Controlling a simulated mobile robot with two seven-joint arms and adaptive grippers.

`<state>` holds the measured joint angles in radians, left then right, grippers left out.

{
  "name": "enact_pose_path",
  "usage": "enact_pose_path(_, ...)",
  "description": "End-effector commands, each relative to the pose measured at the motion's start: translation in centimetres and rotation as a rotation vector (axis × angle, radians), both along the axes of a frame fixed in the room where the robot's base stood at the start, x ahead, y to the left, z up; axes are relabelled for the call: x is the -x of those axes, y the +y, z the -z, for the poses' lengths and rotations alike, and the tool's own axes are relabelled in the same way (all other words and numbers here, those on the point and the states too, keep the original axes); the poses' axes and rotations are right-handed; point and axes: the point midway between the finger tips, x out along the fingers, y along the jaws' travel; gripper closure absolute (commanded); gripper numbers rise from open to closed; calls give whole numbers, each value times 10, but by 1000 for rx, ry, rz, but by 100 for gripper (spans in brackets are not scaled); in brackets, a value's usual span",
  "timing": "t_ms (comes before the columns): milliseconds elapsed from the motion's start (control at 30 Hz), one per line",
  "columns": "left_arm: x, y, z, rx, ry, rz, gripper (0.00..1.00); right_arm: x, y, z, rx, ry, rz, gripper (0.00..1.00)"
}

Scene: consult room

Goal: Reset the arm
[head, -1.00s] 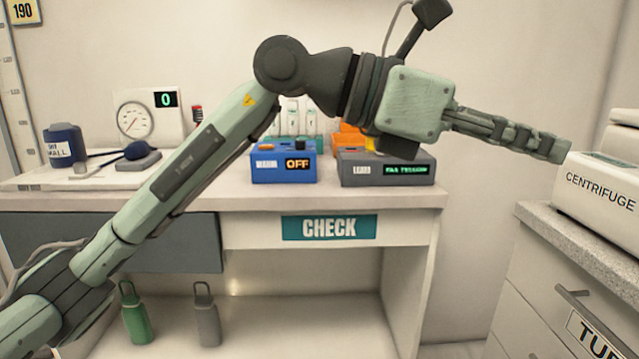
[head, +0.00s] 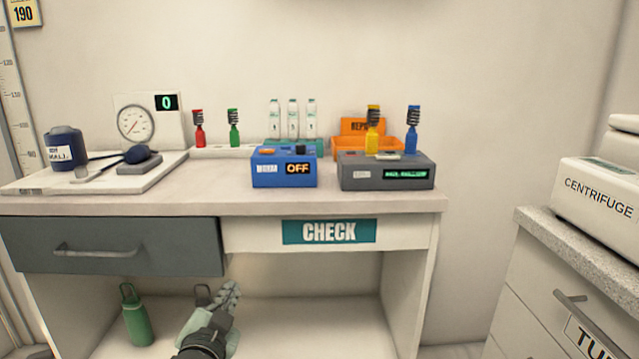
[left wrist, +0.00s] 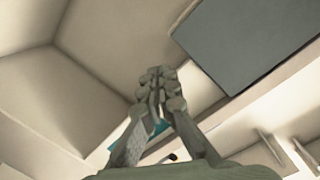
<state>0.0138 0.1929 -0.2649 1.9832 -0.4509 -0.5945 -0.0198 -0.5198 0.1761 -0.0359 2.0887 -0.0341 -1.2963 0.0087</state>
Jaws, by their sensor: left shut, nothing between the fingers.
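My left gripper (head: 231,290) is low in the head view, in front of the open space under the desk, below the desk top. Its fingers are together with nothing between them. In the left wrist view the fingers (left wrist: 157,82) also show closed, with the grey drawer front beyond them at the upper right. My right gripper is in neither view.
The desk (head: 130,202) carries a blue box (head: 284,180) reading OFF, a grey device (head: 362,184), an orange bin (head: 405,143) and several coloured bottles. A grey drawer (head: 150,235) is shut. A green bottle (head: 136,318) stands below. A centrifuge (head: 600,195) is at right.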

Motion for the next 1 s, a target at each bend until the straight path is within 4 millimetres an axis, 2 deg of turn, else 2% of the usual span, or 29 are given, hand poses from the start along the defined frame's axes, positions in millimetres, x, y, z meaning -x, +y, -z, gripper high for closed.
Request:
enact_pose_path(33, 16, 14, 37, 33, 101, -38, 100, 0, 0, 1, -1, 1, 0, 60)
enact_pose_path(100, 40, 30, 83, 74, 232, -89, 100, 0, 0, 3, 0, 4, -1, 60)
enact_pose_path(167, 64, 43, 120, 108, 343, -131, 100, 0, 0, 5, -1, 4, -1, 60)
enact_pose_path(200, 82, 51, 143, 130, 418, -160, 100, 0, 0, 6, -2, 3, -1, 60)
enact_pose_path(267, 112, 61, 177, 162, 529, -201, 100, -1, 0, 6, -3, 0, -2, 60)
enact_pose_path(300, 134, 67, 198, 182, 603, -229, 100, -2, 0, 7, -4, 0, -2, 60)
enact_pose_path(433, 207, 83, 253, 238, 828, -312, 100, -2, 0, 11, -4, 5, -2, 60)
enact_pose_path(500, 243, 88, 273, 261, 928, -348, 100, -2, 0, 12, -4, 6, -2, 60)
enact_pose_path(600, 282, 92, 292, 285, 1035, -386, 100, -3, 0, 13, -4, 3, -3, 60)
enact_pose_path(700, 305, 94, 301, 299, 1098, -407, 100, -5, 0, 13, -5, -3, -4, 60)
enact_pose_path(800, 315, 95, 304, 303, 1122, -417, 100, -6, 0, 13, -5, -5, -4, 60)
enact_pose_path(1000, 315, 95, 304, 303, 1123, -417, 100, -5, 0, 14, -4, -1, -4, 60)
